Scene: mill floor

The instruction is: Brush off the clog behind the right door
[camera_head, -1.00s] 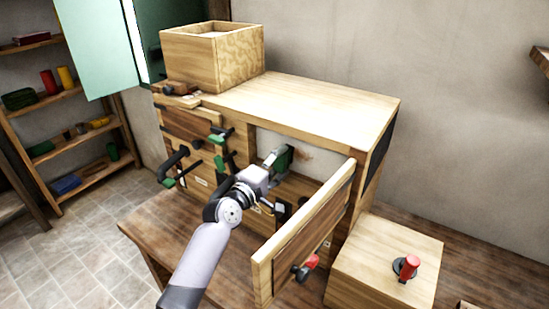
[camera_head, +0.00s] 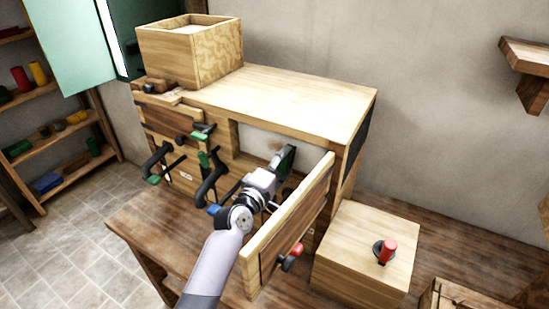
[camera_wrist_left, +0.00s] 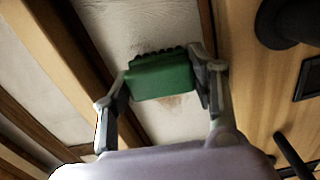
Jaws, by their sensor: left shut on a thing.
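My left gripper (camera_head: 273,171) is shut on a green brush (camera_head: 284,160) with dark bristles. It holds the brush at the right opening of the wooden cabinet (camera_head: 290,92), left of the open right door (camera_head: 298,222). In the left wrist view the brush (camera_wrist_left: 160,76) sits between both fingers, with its bristles toward the pale back panel (camera_wrist_left: 150,28). A faint brownish patch (camera_wrist_left: 172,101) shows on that panel just beside the brush. I cannot tell whether the bristles touch the panel. My right gripper is not in view.
The open door, with its red knob (camera_head: 292,257), stands out close to the right of my arm. A wooden box (camera_head: 362,240) with a red-handled knob (camera_head: 388,251) is at the right. Dark handles (camera_head: 208,180) jut from the cabinet's left front. A hopper box (camera_head: 190,55) stands on top.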

